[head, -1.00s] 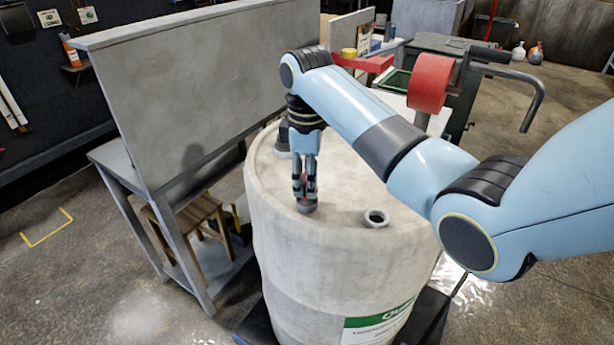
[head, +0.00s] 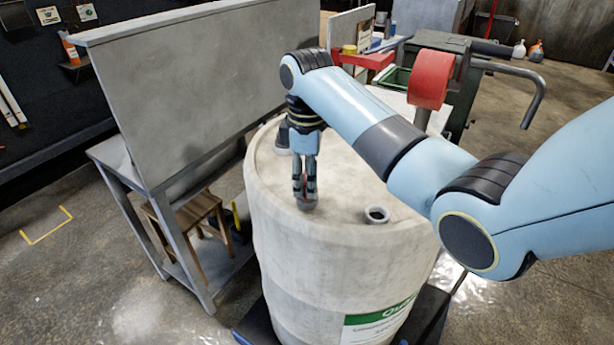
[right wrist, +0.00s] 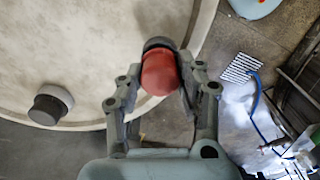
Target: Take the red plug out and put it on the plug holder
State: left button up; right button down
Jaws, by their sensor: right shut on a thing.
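My right gripper (head: 305,192) points down at the top of a large pale drum (head: 335,275). Its fingers are shut on the red plug (right wrist: 159,73), which has a dark ring at its far end in the right wrist view. In the head view the fingers mostly hide the plug, and its lower end is at the drum top. I cannot tell whether it is seated or lifted slightly. I cannot identify the plug holder. My left gripper is out of view.
A grey bench with a tall panel (head: 190,90) stands left of the drum, with a wooden stool (head: 190,215) under it. A red roller with a bent grey handle (head: 428,80) stands behind my right arm. A grey fitting (head: 283,140) sits at the drum's back left.

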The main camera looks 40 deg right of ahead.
jog(key=shift+f+b, duration=0.3)
jog(key=shift+f, duration=0.45)
jog(key=c, duration=0.8)
grip_release()
jog(key=shift+o, duration=0.2)
jog(key=shift+r, duration=0.1)
jog(key=shift+c, duration=0.5)
jog(key=shift+r+p, duration=0.65)
jog(key=shift+r, duration=2.8)
